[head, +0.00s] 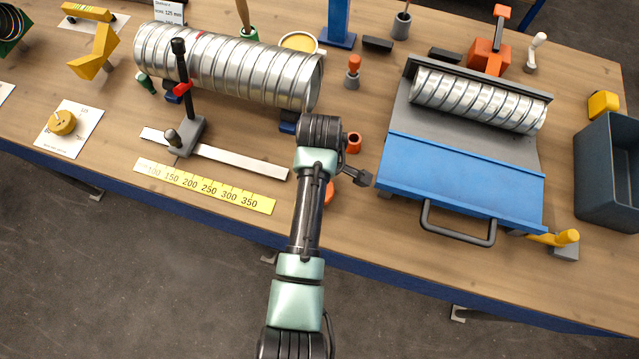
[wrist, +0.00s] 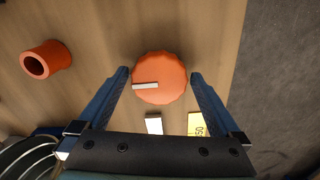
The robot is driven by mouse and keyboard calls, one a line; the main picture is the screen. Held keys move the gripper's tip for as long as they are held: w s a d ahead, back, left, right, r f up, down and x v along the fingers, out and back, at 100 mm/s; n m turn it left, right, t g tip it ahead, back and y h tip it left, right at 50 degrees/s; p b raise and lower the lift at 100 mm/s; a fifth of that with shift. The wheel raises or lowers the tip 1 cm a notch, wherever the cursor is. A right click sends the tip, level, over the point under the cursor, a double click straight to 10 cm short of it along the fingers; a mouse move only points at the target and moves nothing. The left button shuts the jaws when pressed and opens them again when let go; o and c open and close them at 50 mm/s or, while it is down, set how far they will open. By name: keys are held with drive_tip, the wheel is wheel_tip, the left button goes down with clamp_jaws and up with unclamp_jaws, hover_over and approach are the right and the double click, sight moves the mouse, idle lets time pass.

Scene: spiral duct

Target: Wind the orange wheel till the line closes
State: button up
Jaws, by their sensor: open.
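The orange wheel (wrist: 160,78) is a round knob with a scalloped rim, seen from above in the wrist view. A white bar mark on its face runs from near the middle to the left. My gripper (wrist: 160,76) is open, with one blue-grey finger on each side of the wheel and a small gap at each side. I cannot tell whether the fingertips reach down to the rim's height. In the head view only an orange edge of the wheel (head: 329,192) shows beside my arm, and my fingers are hidden there. I cannot make out which line the wheel closes.
An orange cup (wrist: 46,60) stands near the wheel and also shows in the head view (head: 354,142). A white strip (head: 225,157) and yellow scale (head: 205,187) lie to the left. A ribbed duct (head: 230,68) lies behind. A blue-plated fixture (head: 460,178) stands at right.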

drive_tip(key=c, duration=1.2)
drive_tip(key=shift+o, duration=0.2)
drive_tip(key=shift+m, duration=0.3)
drive_tip(key=shift+r+m+p, duration=0.15)
drive_tip(key=shift+m+p, duration=0.6)
drive_tip(key=shift+m, duration=0.15)
drive_tip(key=m+p, duration=0.1)
drive_tip(key=m, duration=0.2)
drive_tip(key=shift+p, duration=0.35)
drive_tip(key=m+p, duration=0.2)
drive_tip(key=m, duration=0.4)
drive_tip(key=shift+a+m, duration=0.1)
drive_tip(key=shift+m, duration=0.3)
drive_tip(key=m+p, duration=0.1)
drive_tip(key=m, duration=0.5)
drive_tip(key=m+p, duration=0.1)
drive_tip(key=m, duration=0.5)
drive_tip(key=shift+w+a, duration=0.1)
drive_tip(key=shift+m, duration=0.4)
